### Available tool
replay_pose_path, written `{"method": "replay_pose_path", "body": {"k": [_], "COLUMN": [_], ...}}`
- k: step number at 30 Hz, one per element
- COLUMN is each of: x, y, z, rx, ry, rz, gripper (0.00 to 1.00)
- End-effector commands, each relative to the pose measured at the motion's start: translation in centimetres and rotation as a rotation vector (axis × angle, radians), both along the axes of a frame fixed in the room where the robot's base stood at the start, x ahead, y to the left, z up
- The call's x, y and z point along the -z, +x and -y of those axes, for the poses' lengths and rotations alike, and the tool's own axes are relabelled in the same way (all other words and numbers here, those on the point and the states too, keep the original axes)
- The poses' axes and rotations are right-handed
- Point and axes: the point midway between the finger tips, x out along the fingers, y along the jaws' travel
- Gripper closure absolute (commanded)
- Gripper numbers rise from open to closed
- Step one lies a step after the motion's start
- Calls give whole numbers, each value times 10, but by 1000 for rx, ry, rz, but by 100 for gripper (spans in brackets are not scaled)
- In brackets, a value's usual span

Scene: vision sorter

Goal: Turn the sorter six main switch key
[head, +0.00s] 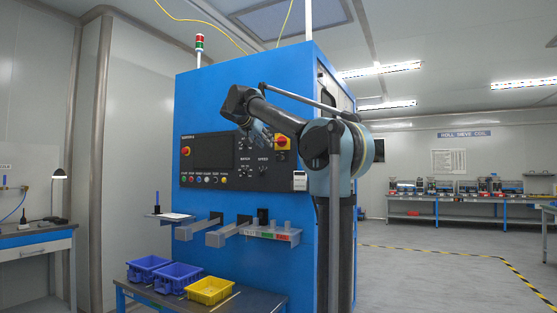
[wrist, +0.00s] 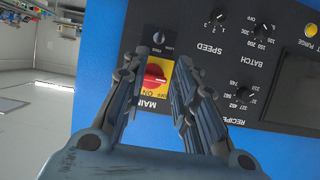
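The main switch is a red rotary knob (wrist: 154,75) on a yellow plate with MAIN and ON lettering, at the centre of the wrist view. It also shows in the head view (head: 282,142), at the right end of the black control panel (head: 210,151) on the blue sorter cabinet (head: 225,92). My gripper (wrist: 171,56) is open, with one finger partly over the knob's left side and the other to its right. Contact with the knob cannot be told. In the head view my gripper (head: 263,136) is in front of the panel, just left of the switch.
Rotary dials (wrist: 245,92) for recipe, batch and speed sit right of the switch in the wrist view. Below the panel, grey chutes (head: 225,232) stick out above a bench with blue bins (head: 178,277) and a yellow bin (head: 210,290). The floor at the right is clear.

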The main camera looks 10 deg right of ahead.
Motion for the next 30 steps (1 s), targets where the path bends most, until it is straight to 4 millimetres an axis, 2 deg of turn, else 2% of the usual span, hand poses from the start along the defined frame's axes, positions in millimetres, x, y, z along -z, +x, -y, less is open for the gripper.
{"method": "replay_pose_path", "body": {"k": [18,24,30], "x": [42,52,56], "y": [81,100,108], "z": [60,73,78], "rx": [2,1,-1], "ry": [1,2,1], "rz": [-1,-1,-1], "gripper": [73,73,73]}}
